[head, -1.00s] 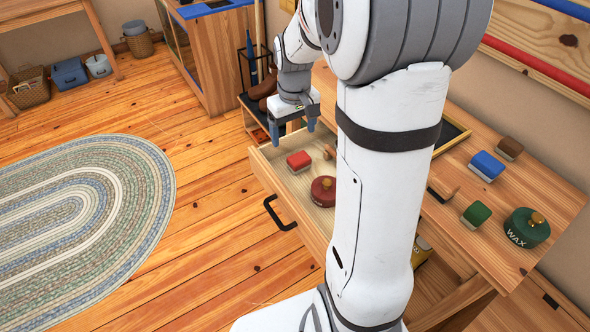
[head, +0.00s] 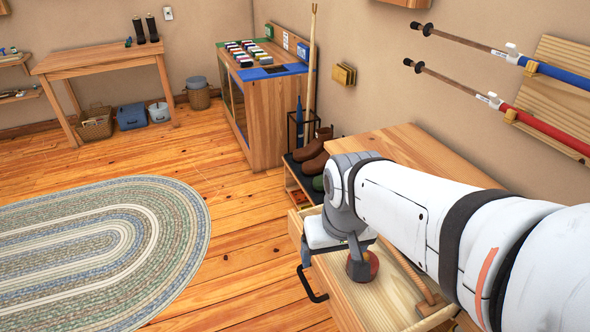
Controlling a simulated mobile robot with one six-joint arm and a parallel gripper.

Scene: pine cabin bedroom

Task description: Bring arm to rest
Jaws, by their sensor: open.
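My arm stretches in from the right edge of the head view, low over the wooden desk and its open drawer (head: 384,300). My gripper (head: 332,254) hangs at its end with fingers pointing down, apart and empty, above the drawer's front left part. A round red object (head: 371,264) shows in the drawer behind the right finger, partly hidden by it. A wooden handle (head: 428,299) lies in the drawer further right, beside my arm.
A shoe rack with brown shoes (head: 313,150) stands close behind the drawer. A wooden cabinet (head: 265,120) is beyond it. Ski poles (head: 470,85) hang on the right wall. The oval rug (head: 90,250) and the floor at left are clear.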

